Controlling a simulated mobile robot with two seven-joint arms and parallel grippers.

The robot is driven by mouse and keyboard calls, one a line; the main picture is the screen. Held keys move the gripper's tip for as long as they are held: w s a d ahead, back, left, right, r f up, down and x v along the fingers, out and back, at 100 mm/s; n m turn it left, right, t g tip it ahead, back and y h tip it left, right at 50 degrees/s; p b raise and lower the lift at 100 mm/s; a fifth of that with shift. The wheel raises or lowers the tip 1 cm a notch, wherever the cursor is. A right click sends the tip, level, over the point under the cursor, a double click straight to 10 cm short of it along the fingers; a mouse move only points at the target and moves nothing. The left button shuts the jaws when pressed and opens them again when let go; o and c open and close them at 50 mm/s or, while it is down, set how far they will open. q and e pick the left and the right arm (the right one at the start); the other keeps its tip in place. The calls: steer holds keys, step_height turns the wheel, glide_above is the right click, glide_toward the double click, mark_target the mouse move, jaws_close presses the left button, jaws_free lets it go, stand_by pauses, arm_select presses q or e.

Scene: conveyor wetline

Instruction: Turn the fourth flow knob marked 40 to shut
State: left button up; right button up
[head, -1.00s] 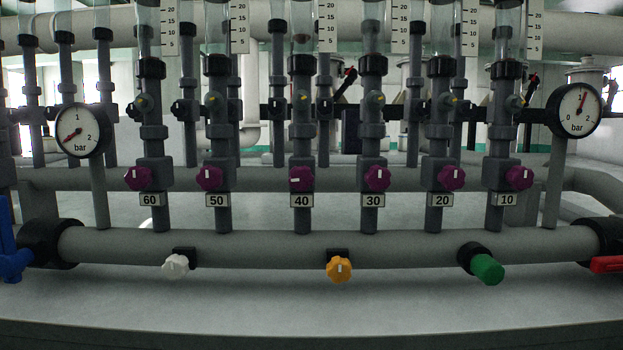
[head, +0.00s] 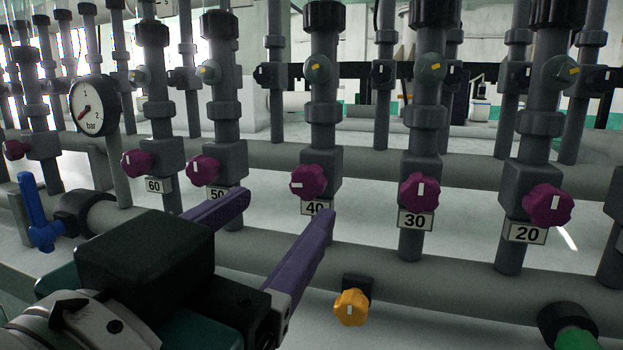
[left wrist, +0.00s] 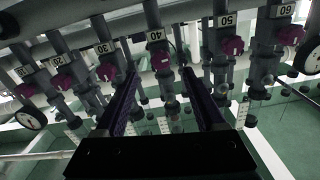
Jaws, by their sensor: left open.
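The purple knob marked 40 (head: 308,182) sits on its grey vertical pipe, above a partly hidden 40 label (head: 317,208). Its white mark lies sideways, towards the left, while the marks on the knobs for 30 and 20 stand upright. The knob also shows in the left wrist view (left wrist: 160,60), beyond the fingers. My left gripper (head: 288,206) is open and empty, with its two purple fingers spread. In the head view its tips are just below the knob, with the right tip overlapping the label. I cannot tell whether they touch anything. My right gripper is not in view.
Purple knobs for 50 (head: 203,169) and 30 (head: 419,192) flank it closely. A yellow knob (head: 351,307) is on the lower horizontal pipe, with a green knob (head: 576,339) at right. A blue lever (head: 36,215) and a pressure gauge (head: 94,106) are at left.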

mark_target(305, 187)
arm_select(q)
steer(key=x, duration=0.7)
steer(key=shift+f, duration=0.1)
steer(key=shift+c, duration=0.3)
jaws_close()
